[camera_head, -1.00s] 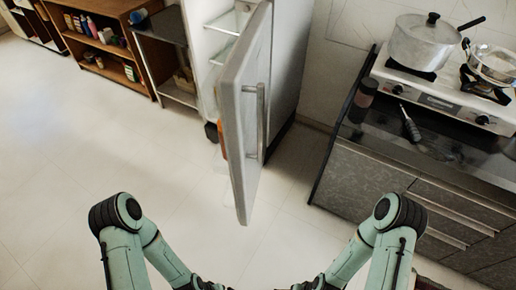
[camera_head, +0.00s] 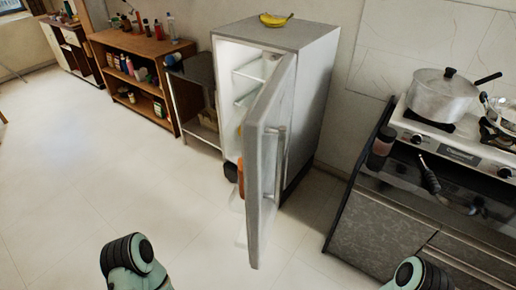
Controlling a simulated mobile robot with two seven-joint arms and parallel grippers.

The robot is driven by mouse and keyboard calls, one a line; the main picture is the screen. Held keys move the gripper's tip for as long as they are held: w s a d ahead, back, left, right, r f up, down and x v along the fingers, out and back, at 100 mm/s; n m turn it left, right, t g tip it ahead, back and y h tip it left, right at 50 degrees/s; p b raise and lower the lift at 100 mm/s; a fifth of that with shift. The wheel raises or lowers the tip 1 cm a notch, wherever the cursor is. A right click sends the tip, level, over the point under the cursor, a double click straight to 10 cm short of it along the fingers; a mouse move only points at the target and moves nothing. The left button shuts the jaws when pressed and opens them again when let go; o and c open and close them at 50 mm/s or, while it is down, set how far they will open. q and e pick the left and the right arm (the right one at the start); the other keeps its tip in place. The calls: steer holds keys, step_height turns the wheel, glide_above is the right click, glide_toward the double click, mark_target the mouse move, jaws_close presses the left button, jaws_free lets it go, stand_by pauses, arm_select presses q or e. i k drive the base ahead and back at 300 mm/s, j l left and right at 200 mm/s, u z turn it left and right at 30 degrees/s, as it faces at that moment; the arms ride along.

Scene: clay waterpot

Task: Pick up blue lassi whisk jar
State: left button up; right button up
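I cannot pick out a blue lassi whisk jar for certain. A small bluish object (camera_head: 169,87) shows at the right end of the wooden shelf, beside the dark side table, too small to identify. Neither of my grippers is in view. Only a joint of each of my arms shows at the bottom edge, one left of centre and one at the right.
A white fridge (camera_head: 310,95) stands in the middle, its door (camera_head: 262,170) open toward me. A yellow bowl (camera_head: 275,19) sits on top. The wooden shelf (camera_head: 150,48) holds bottles. A stove with a pot (camera_head: 441,97) is right. Floor at left is clear.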

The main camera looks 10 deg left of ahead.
mark_target(171, 60)
steer(key=i+j+u, duration=0.25)
steer(key=j, duration=0.2)
steer(key=i+j+u, duration=0.3)
steer(key=j, duration=0.2)
steer(key=i+j+u, duration=0.25)
steer(key=j, duration=0.15)
steer(key=i+j+u, duration=0.1)
steer(key=i+j, duration=0.15)
steer(key=i, duration=0.15)
steer(key=i+j+u, duration=0.25)
steer(key=i+j, duration=0.15)
steer(key=i, duration=0.35)
steer(key=i+z, duration=0.35)
steer(key=i, duration=1.2)
